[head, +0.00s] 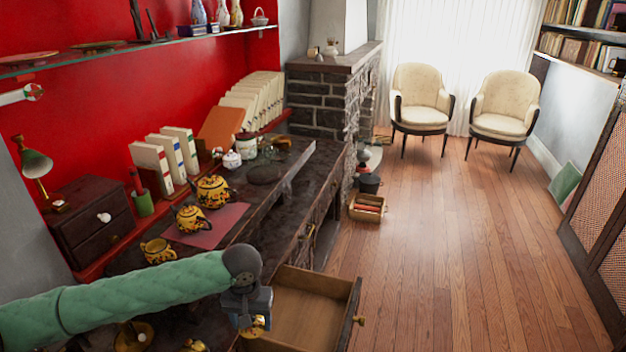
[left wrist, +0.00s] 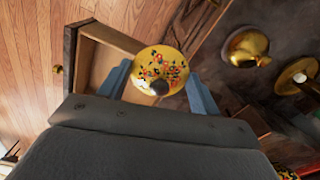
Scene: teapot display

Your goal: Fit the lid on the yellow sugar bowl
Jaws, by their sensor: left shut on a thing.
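My left gripper (head: 252,318) is shut on a yellow lid with painted flowers and a dark knob. In the left wrist view the lid (left wrist: 172,62) sits between the fingertips, above the open drawer. A rounded yellow-gold vessel (left wrist: 245,46) stands on the dark desk beside it; a piece of it (head: 195,346) shows at the head view's bottom edge. It may be the sugar bowl, but I cannot tell. A yellow teapot (head: 213,191), a smaller yellow pot (head: 191,218) and a yellow jug (head: 158,251) stand farther back. My right gripper is not in view.
The drawer (head: 300,312) is pulled open beside my gripper. A brass dish (head: 133,337) is near the front left. A red mat (head: 222,226), a small dark chest (head: 90,220), a green pencil cup (head: 143,204) and books (head: 165,157) are on the desk. The wooden floor is clear at right.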

